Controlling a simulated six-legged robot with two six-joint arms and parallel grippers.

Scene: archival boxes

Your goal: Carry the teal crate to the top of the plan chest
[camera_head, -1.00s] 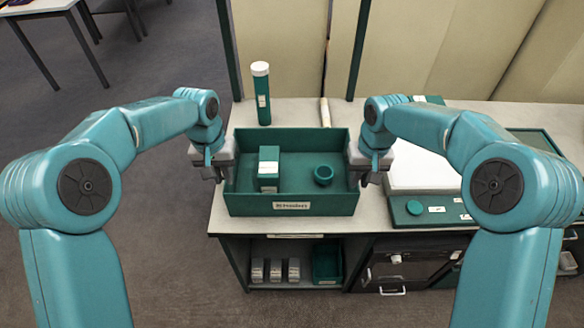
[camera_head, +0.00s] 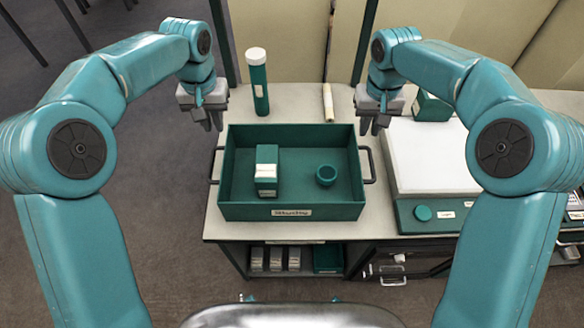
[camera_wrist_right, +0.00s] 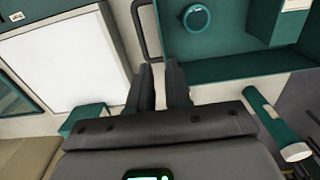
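The teal crate (camera_head: 340,212) sits level on the pale worktop (camera_head: 225,228), with a label on its front and a dark handle at each end. It holds a teal carton (camera_head: 266,172) and a small teal ring-shaped pot (camera_head: 326,175). My left gripper (camera_head: 209,122) is open and empty, beyond the left handle (camera_head: 214,166) and apart from it. My right gripper (camera_head: 372,124) is open and empty, beyond the right handle (camera_head: 369,165). In the right wrist view, its fingers (camera_wrist_right: 160,85) are parted beside the crate (camera_wrist_right: 225,45). I cannot tell which furniture is the plan chest.
A teal tube with a white cap (camera_head: 258,85) stands behind the crate. A device with a white top (camera_head: 420,155) is on the right, with a small teal box (camera_head: 432,107) behind it. Shelves with white boxes (camera_head: 276,259) are below the worktop. Posts (camera_head: 358,50) rise behind.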

